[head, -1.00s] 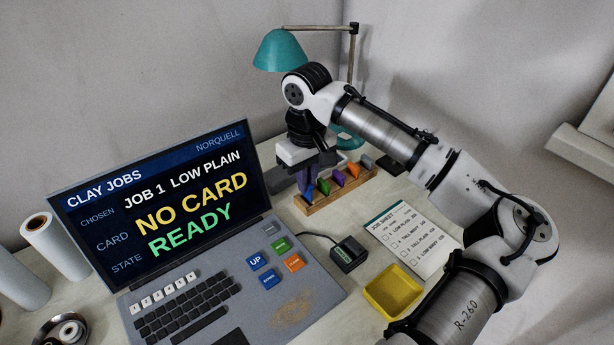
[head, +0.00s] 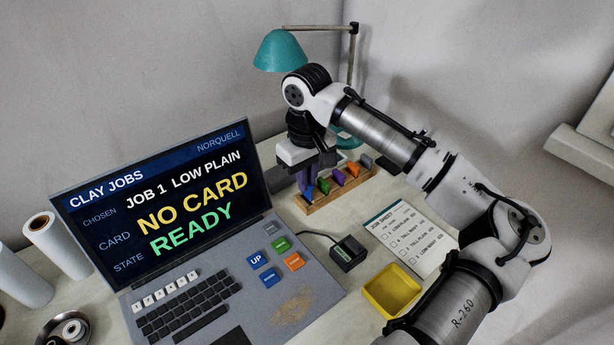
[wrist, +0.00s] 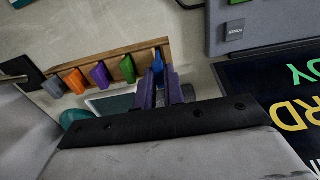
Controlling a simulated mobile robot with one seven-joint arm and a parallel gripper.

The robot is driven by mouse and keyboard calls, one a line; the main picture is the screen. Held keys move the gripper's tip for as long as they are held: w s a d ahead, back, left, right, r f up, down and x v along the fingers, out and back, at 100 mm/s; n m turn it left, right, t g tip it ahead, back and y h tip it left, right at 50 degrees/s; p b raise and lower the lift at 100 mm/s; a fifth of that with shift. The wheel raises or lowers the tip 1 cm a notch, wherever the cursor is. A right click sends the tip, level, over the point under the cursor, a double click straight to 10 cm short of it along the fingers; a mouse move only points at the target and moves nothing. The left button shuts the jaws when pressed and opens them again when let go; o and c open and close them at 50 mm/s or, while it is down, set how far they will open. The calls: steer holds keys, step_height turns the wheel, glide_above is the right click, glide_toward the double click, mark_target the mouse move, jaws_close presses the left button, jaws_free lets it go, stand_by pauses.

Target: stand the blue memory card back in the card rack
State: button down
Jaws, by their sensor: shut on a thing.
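The wooden card rack (head: 322,205) stands on the desk right of the laptop. It holds green (head: 323,186), purple (head: 338,178), orange (head: 353,170) and grey (head: 366,161) cards, and also shows in the wrist view (wrist: 110,62). My gripper (wrist: 163,78) points down over the rack's end nearest the laptop and is shut on the blue memory card (wrist: 157,61). The blue card is at that end, beside the green card. Its lower part is hidden, so I cannot tell whether it sits fully in its slot. My gripper (head: 306,188) largely hides it in the head view.
The laptop (head: 190,300) reads NO CARD and READY. A black card reader (head: 347,253) on a cable, a job sheet (head: 412,237) and a yellow tray (head: 392,290) lie in front of the rack. A teal lamp (head: 280,50) stands behind my arm.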

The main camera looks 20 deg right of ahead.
steer(key=shift+f, duration=0.45)
steer(key=shift+f+b, duration=0.3)
steer(key=shift+f, duration=0.05)
steer(key=shift+f, duration=0.1)
steer(key=c, duration=1.1)
jaws_free()
step_height(320, 180, up, 7)
steer(key=p, duration=0.7)
